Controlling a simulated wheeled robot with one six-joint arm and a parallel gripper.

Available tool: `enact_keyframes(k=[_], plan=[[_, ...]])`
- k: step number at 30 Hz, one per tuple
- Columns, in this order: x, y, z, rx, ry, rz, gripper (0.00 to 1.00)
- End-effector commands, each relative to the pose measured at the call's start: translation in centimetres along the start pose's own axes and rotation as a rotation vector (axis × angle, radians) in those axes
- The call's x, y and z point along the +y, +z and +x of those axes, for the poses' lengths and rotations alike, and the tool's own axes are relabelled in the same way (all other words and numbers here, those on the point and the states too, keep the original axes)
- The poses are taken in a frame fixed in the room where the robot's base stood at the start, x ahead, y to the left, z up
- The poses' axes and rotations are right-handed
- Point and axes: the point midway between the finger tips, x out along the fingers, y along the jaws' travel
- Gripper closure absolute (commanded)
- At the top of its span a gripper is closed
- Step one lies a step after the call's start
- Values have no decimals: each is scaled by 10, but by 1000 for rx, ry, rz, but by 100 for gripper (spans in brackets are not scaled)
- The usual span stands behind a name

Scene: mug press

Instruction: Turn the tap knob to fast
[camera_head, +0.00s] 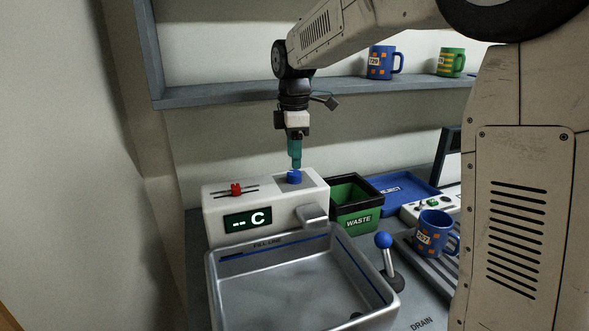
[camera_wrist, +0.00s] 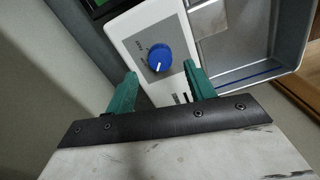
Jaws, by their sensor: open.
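The tap knob (camera_head: 294,177) is a blue round dial on a grey plate on top of the white tap unit (camera_head: 218,214). In the wrist view the knob (camera_wrist: 160,58) shows a white pointer line and small markings around it, too small to read surely. My gripper (camera_head: 296,164) points down just above the knob in the head view. In the wrist view its two teal fingers (camera_wrist: 160,85) are apart, with the knob beyond the gap between them. Nothing is between the fingers. Whether a finger touches the knob cannot be told.
A red slider (camera_head: 236,189) and a display reading "-- C" (camera_head: 248,219) are on the tap unit. A metal basin (camera_head: 285,290) lies in front. A green waste bin (camera_head: 354,203), a blue-topped lever (camera_head: 385,250) and a blue mug (camera_head: 435,235) stand to the right. A shelf (camera_head: 225,96) runs behind.

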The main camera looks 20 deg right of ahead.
Motion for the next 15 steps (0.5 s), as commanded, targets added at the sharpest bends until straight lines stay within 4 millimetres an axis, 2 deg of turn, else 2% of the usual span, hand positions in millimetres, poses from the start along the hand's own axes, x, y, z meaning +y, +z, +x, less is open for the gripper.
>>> enact_keyframes(k=[6,10,15], plan=[[-1,0,34,-1,-3,2,46],[-1,0,44,-1,-2,2,46],[-1,0,47,0,0,2,46]])
